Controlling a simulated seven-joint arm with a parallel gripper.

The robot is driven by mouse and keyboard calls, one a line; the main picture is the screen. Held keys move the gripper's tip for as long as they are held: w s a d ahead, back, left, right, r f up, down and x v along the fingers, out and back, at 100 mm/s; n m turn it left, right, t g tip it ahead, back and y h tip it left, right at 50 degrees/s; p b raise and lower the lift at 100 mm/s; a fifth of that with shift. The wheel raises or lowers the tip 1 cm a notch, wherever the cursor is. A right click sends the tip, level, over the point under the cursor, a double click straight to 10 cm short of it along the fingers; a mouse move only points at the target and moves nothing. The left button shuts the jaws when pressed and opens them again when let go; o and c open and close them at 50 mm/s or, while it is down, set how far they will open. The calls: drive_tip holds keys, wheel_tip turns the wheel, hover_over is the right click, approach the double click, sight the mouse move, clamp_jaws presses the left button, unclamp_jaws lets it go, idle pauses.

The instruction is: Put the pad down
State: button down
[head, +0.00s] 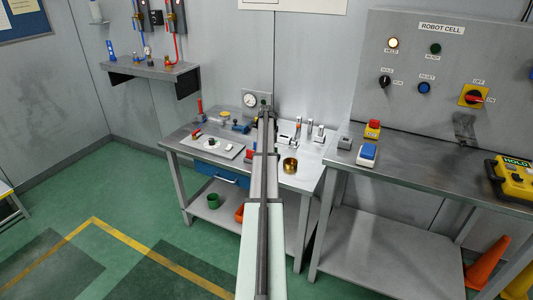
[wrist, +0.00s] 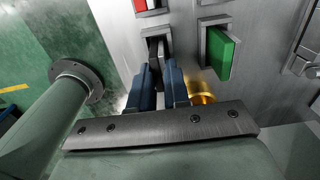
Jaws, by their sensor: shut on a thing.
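My gripper (wrist: 159,75) has its two blue fingers close together on a dark, thin piece, which I take to be the pad (wrist: 153,48). The pad is upright between the fingertips, in front of a grey metal surface. Whether it touches that surface I cannot tell. In the head view my gripper (head: 265,112) is over the back of the steel workbench (head: 225,167), and my own arm hides most of it and the pad.
A brass cup (head: 290,165) is close on the right. A white plate (head: 217,147) with small parts lies left. A gauge (head: 250,100) stands behind.

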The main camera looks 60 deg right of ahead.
drive_tip(key=shift+f, duration=0.15)
drive_tip(key=c, duration=1.6)
unclamp_jaws()
drive_tip(key=o, duration=0.5)
wheel_tip(320, 180, up, 12)
